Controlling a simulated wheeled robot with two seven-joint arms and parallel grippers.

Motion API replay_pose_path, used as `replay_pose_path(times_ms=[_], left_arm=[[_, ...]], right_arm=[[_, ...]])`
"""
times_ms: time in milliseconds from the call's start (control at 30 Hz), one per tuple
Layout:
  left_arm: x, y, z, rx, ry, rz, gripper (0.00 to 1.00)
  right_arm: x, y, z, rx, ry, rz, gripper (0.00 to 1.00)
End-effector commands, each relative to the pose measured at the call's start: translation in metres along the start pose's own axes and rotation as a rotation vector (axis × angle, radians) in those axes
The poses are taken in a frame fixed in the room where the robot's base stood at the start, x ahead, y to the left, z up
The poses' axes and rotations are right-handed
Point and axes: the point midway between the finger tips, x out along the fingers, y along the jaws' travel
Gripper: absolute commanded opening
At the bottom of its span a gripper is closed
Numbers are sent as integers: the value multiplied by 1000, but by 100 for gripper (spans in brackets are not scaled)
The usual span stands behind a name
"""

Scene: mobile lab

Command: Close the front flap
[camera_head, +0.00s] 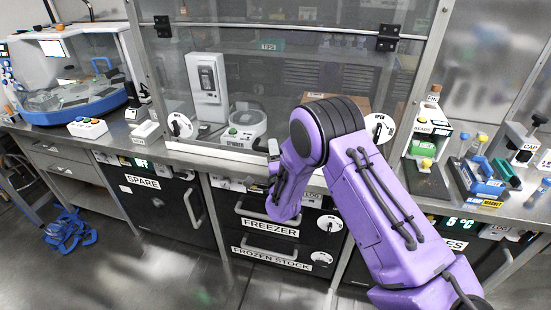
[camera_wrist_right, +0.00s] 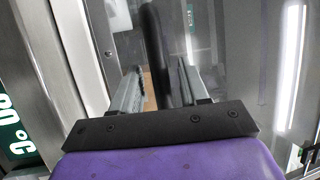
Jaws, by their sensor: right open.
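A clear pane (camera_head: 290,75) with dark hinges near its top fronts the cabinet at the middle of the bench. It looks like the front flap; I cannot tell how far it stands open. My right arm reaches across in front of it from the lower right. My right gripper (camera_head: 273,150) is at the bench's front edge, small and partly hidden by its wrist. In the right wrist view the gripper (camera_wrist_right: 160,80) is open, with a dark bar (camera_wrist_right: 160,45) showing between its fingers. I cannot tell whether the fingers touch the bar. My left gripper is not in view.
Round knobs (camera_head: 180,125) flank the cabinet opening. A white device (camera_head: 206,85) and a labelled spinner (camera_head: 244,127) stand behind the pane. Freezer drawers (camera_head: 268,228) sit below the bench. A reagent rack (camera_head: 428,140) and blue magnet stand (camera_head: 480,178) are at right.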

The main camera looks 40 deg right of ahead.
Motion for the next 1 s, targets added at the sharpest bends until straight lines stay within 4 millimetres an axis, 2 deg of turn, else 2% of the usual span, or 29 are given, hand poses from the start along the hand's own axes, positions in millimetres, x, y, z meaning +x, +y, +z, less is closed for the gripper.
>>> replay_pose_path(times_ms=[300,400,567,1000], left_arm=[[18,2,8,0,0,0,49],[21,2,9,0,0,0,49],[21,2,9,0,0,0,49],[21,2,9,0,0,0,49]], right_arm=[[-72,4,0,-3,-2,2,44],[-87,3,-1,-2,-1,2,44],[-97,2,-2,-1,1,1,44],[-96,1,-1,-1,1,1,44]])
